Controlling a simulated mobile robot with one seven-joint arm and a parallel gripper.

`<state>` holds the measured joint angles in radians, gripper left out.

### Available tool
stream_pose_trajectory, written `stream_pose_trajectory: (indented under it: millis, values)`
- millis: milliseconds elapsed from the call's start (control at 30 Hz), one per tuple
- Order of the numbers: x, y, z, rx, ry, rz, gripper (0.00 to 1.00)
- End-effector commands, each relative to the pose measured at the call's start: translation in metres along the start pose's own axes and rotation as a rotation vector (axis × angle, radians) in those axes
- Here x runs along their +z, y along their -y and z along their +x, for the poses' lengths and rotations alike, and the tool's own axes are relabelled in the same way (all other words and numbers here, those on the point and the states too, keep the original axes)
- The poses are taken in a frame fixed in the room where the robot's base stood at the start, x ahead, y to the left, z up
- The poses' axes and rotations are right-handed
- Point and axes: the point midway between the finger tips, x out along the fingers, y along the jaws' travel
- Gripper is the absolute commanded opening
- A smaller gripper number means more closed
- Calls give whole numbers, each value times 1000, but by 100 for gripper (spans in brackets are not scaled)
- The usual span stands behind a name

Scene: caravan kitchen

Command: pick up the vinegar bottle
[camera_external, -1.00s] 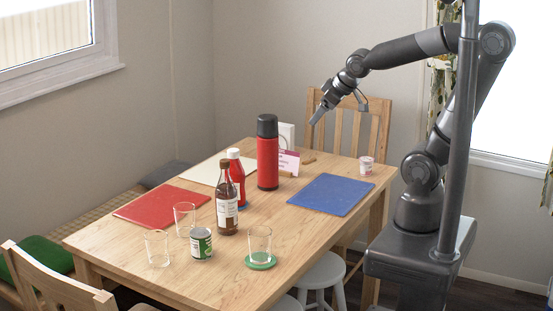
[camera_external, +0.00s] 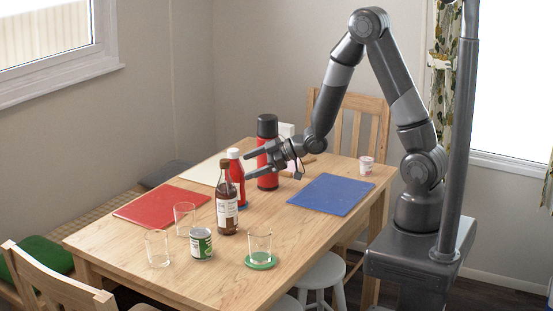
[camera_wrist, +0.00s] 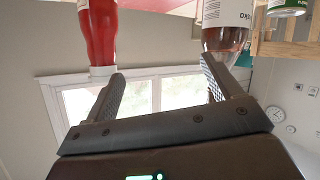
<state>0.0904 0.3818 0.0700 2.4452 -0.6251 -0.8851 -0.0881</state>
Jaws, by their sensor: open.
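The vinegar bottle (camera_external: 227,205) stands upright on the table, dark brown with a brown cap and a white label. My gripper (camera_external: 249,166) is open and empty, to the right of the bottle's upper part, with its fingers pointing left. The wrist view is upside down. There the vinegar bottle (camera_wrist: 225,38) hangs from the top, its lower neck and shoulder close to the right finger of my gripper (camera_wrist: 163,72). I cannot tell whether they touch. The space between the fingers shows only the window behind.
A red sauce bottle (camera_external: 234,168) with a white cap stands just behind the vinegar bottle; it also shows by the left finger in the wrist view (camera_wrist: 98,35). A red flask (camera_external: 267,128), a green can (camera_external: 201,244) and several glasses stand nearby. The blue mat (camera_external: 332,194) is clear.

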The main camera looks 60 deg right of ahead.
Motion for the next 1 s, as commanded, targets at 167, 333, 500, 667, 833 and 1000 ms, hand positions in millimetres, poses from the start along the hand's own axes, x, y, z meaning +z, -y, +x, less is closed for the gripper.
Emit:
stream_pose_trajectory:
  millis: [167,333,500,667,833,1000]
  values:
    - [23,35,19,-107,-144,40,83]
    - [37,65,23,-191,-290,106,83]
    - [45,82,20,-234,-395,168,83]
    - [47,88,19,-248,-438,193,83]
    - [36,93,38,-251,-444,192,83]
    - [25,97,59,-251,-443,193,83]
